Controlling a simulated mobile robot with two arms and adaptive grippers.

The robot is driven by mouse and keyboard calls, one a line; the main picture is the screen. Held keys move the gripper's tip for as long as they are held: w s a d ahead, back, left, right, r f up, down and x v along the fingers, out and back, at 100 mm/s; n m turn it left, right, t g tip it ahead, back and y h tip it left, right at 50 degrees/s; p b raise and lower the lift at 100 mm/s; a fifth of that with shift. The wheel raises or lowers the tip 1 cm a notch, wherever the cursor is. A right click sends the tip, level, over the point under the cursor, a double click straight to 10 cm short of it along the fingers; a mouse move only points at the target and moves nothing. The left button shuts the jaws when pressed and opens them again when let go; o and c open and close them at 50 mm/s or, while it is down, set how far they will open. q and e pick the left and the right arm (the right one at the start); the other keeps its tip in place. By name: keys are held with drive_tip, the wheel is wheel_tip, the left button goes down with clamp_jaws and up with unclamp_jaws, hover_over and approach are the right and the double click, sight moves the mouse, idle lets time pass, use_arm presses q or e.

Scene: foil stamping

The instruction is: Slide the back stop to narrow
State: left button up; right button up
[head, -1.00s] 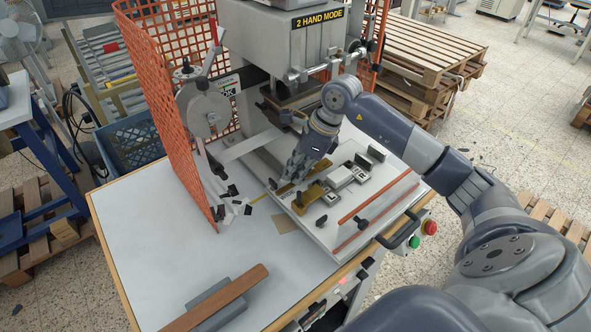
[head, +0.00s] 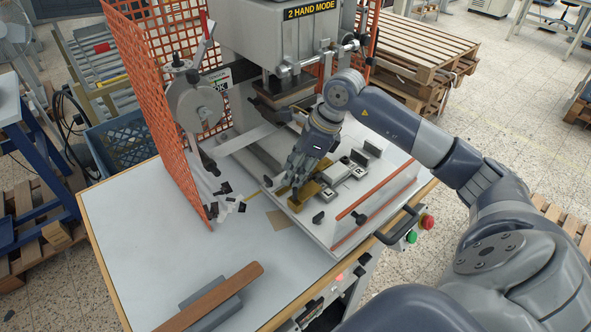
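My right gripper (head: 292,186) reaches down from the right onto the sloped plate (head: 345,212) of the stamping press. Its fingers are at a brass-coloured bar (head: 302,201) lying across the plate, close to or touching its back side. I take this bar to be the back stop, but no label shows. The fingers hide part of the bar and any knob there, and the gap between them cannot be made out. A small black knob (head: 318,217) stands in front of the bar. Grey blocks (head: 341,171) lie at its right. My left gripper is not in view.
The press head (head: 290,40) hangs behind my gripper. An orange mesh guard (head: 160,100) stands left. A wooden bar (head: 212,300) lies on the front table; the table's left is clear.

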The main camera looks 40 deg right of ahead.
drive_tip(key=v, duration=1.2)
